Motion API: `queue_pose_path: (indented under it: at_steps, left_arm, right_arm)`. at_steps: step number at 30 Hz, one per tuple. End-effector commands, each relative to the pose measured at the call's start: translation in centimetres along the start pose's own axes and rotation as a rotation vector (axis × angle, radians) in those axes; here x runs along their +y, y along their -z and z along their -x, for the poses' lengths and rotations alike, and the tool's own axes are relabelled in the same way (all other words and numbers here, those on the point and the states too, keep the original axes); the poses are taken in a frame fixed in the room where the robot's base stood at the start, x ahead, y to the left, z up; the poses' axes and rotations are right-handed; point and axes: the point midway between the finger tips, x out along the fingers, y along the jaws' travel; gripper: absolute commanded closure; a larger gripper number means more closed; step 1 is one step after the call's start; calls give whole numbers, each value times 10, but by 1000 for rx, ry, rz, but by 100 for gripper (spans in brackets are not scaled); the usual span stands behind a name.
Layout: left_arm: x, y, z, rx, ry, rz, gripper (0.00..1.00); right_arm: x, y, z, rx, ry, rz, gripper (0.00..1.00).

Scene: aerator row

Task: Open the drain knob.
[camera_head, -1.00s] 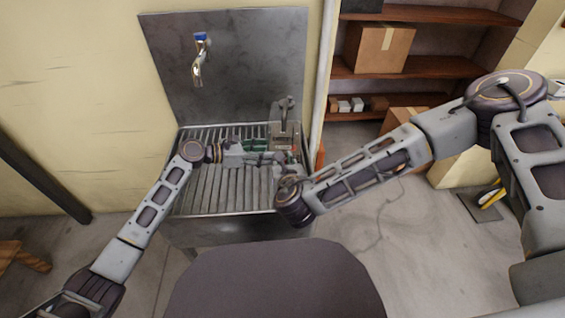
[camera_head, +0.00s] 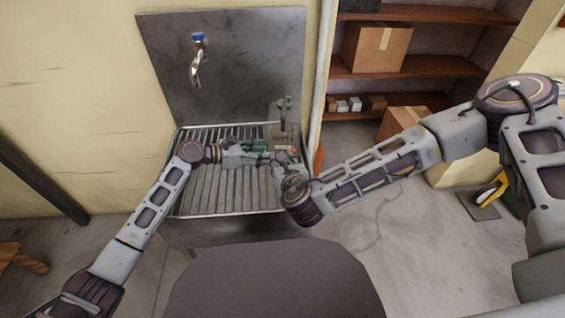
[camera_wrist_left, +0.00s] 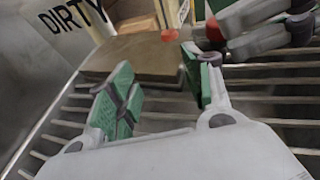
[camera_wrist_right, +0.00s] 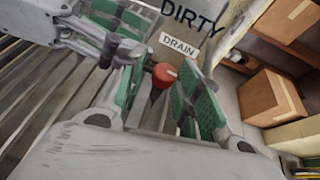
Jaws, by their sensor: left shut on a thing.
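The red drain knob (camera_wrist_right: 163,75) shows in the right wrist view, below a white DRAIN label (camera_wrist_right: 178,46). My right gripper (camera_wrist_right: 168,92) has its green-padded fingers apart, one on each side of the knob; whether they touch it is unclear. My left gripper (camera_wrist_left: 158,88) also has its fingers apart, beside the right one. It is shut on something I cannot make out. In the head view both grippers, left (camera_head: 268,158) and right (camera_head: 281,168), meet at the right side of the slatted sink top (camera_head: 225,198), by a metal panel.
A blue-handled tap (camera_head: 197,65) hangs on the metal splashback (camera_head: 260,60). A vertical pipe (camera_head: 321,85) runs beside it. Shelves with cardboard boxes (camera_head: 377,48) stand to the right. The left slats are clear. A surface lettered DIRTY (camera_wrist_right: 195,17) is close behind the grippers.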

Motion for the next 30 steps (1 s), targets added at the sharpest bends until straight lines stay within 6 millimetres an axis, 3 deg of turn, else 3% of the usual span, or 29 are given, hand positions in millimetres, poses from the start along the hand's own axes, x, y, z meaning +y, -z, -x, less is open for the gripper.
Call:
queue_pose_path:
  at_steps: [14,30]
  left_arm:
    - [0,0,0,1,-1,0,66]
    - [1,1,0,1,-3,0,84]
  right_arm:
    - [0,0,10,-1,1,-2,67]
    - [0,0,71,0,0,-1,67]
